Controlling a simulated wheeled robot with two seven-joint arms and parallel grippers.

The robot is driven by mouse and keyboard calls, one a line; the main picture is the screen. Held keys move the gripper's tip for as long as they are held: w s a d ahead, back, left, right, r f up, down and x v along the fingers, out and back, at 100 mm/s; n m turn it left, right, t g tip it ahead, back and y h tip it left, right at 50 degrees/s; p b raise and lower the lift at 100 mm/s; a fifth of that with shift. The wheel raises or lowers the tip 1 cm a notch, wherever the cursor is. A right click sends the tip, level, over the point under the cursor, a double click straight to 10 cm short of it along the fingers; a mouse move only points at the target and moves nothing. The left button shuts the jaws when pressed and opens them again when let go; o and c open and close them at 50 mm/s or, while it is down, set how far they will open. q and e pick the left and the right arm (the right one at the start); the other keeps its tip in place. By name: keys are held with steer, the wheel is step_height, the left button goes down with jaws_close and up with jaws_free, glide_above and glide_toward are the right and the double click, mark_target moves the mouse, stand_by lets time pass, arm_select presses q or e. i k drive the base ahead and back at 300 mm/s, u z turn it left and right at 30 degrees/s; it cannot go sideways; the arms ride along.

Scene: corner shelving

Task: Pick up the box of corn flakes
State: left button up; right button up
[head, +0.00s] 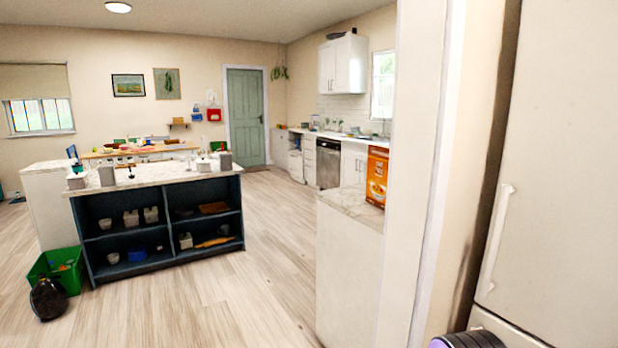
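An orange box of corn flakes (377,174) stands upright on a pale speckled counter (346,203) right of centre in the head view. A white bowl shape shows on its front. Its right side is close to, and partly cut off by, the cream wall edge. Neither of my grippers is in view. A rounded black and purple part at the bottom right edge may be part of my own arm.
A tall cream cabinet or fridge door (560,150) with a long handle is close on the right. A dark island shelf (163,256) with a light top stands left, beside a green bin (45,262) and a black bag (48,299). Wooden floor between island and counter is clear.

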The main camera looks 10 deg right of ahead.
mark_target(377, 154)
steer(key=u, duration=0.65)
steer(key=i, duration=2.35)
steer(key=z, duration=3.25)
steer(key=i, duration=0.15)
steer(key=u, duration=0.3)
